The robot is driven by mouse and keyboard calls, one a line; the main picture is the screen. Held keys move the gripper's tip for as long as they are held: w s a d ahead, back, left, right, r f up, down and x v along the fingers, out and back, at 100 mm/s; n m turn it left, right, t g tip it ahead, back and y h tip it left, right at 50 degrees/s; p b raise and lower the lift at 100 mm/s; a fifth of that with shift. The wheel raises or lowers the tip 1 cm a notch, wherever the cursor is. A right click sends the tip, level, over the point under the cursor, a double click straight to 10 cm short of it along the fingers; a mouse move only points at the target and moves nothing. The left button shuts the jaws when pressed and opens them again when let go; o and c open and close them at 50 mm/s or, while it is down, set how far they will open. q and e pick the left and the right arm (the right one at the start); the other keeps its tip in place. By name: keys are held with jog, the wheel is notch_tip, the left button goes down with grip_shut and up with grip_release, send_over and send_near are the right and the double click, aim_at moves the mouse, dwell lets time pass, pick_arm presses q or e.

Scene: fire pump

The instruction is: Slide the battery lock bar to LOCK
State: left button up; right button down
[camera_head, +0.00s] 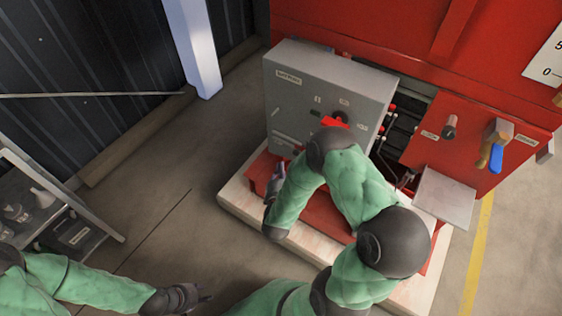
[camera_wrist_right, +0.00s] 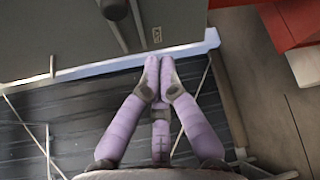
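The grey control cabinet (camera_head: 312,85) stands in the middle of the head view, with a red handle (camera_head: 335,122) on its front. A labelled strip (camera_head: 285,146) runs low on the front; I cannot tell whether it holds the battery lock bar. My right gripper (camera_head: 269,186) is beside the cabinet's lower left corner, partly hidden by my arm. In the right wrist view, its lilac fingertips (camera_wrist_right: 160,66) are together with nothing visible between them, near a grey face (camera_wrist_right: 60,30) with a dark rounded handle (camera_wrist_right: 115,10). My left gripper (camera_head: 203,298) is low over the floor, its finger opening unclear.
The cabinet stands by a red housing (camera_head: 390,30) on a pale plinth (camera_head: 245,212). A red panel with knobs (camera_head: 449,127) and a blue lever (camera_head: 496,158) is at the right. A shelf cart (camera_head: 95,225) stands at the left; the floor between is clear.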

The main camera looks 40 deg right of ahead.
jog(key=f+p+v, duration=0.1)
jog(key=v, duration=0.5)
jog(key=shift+r, duration=0.5)
jog(key=shift+w, duration=0.1)
